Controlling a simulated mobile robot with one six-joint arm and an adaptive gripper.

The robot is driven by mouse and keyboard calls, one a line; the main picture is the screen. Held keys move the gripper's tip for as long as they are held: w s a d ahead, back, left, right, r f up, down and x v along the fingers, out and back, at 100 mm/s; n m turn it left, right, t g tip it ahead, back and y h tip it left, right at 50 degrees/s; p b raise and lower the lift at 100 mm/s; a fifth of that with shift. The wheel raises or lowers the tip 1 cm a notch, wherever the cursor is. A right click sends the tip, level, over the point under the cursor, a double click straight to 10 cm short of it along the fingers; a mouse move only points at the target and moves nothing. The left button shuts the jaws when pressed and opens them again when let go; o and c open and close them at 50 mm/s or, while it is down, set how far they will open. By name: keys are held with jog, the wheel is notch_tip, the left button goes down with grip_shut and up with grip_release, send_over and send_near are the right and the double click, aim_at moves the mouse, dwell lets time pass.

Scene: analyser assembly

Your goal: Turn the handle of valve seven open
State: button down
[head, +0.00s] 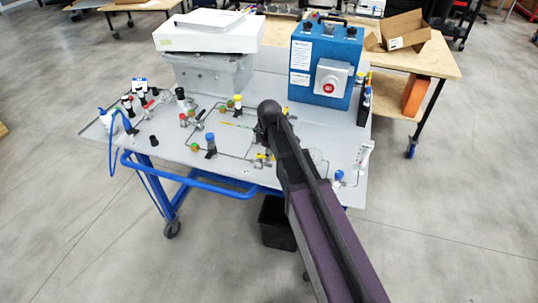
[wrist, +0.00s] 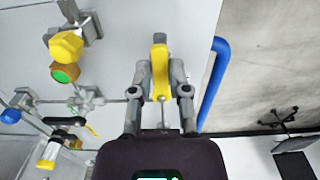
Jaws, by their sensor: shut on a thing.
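In the wrist view a yellow valve handle (wrist: 160,68) stands between the two fingers of my gripper (wrist: 160,78). The fingers are shut on it, one on each side. The handle lies lengthwise between the fingers, in line with the thin line behind it. The valve body under it is mostly hidden. In the head view my dark arm reaches over the panel and hides most of the gripper. A small yellow-handled valve (head: 264,160) shows beside the arm near the panel's front edge. No valve number can be read.
The grey panel table (head: 225,172) has a blue front rail (head: 190,182), also in the wrist view (wrist: 214,82). A yellow knob (wrist: 66,45), a green-faced fitting (wrist: 65,73) and a black-levered valve (wrist: 64,122) sit left of the gripper. A blue box (head: 325,62) stands behind.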

jog(key=c, duration=0.6)
grip_release()
jog(key=shift+s+m, duration=0.1)
jog(key=shift+m, duration=0.2)
